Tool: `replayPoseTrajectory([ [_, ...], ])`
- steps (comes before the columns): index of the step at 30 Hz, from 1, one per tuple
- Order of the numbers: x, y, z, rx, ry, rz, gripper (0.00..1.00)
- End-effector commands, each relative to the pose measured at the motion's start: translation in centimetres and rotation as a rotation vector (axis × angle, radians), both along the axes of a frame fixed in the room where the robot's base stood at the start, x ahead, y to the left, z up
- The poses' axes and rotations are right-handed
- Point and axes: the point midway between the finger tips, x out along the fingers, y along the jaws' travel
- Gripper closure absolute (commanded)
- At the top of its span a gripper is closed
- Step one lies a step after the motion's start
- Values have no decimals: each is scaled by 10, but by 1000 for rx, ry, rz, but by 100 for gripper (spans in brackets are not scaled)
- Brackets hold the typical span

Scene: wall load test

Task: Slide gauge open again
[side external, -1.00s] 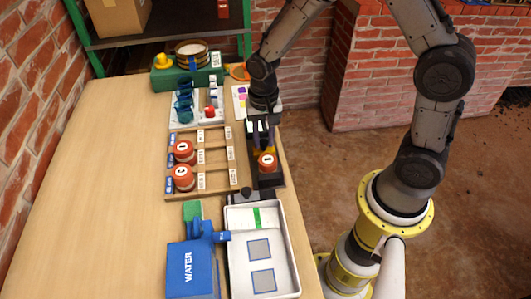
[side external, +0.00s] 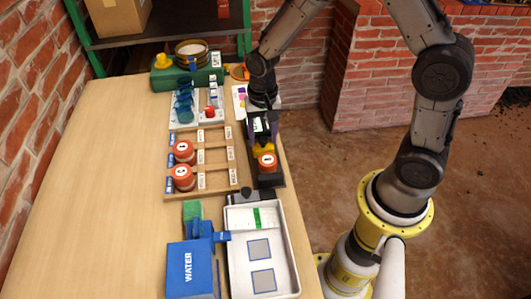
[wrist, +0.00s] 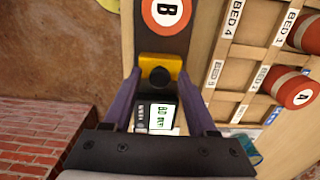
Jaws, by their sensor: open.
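The gauge is a dark base (side external: 268,181) at the table's right edge. A yellow slider block (side external: 263,149) with a black knob (wrist: 160,77) sits on it, next to a red weight marked B (side external: 267,162). The weight also shows in the wrist view (wrist: 166,12). A small display (wrist: 161,117) lies on the knob's other side; its reading is not clear. My gripper (side external: 264,140) is above the gauge. In the wrist view its purple fingers (wrist: 160,76) are open, one on each side of the slider and knob, with visible gaps. Contact cannot be told.
A wooden rack (side external: 204,190) with bed labels and two red weights (side external: 184,165) stands just left. A white tray (side external: 293,270) and blue WATER container (side external: 190,270) are in front. A green case (side external: 165,78) is behind. The table's left side is clear.

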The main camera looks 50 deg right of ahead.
Motion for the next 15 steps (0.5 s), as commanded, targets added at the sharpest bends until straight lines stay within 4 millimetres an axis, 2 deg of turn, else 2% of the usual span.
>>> replayPoseTrajectory([
  [10,0,0,1,0,1,0,43],
  [15,0,0,11,0,-1,0,43],
])
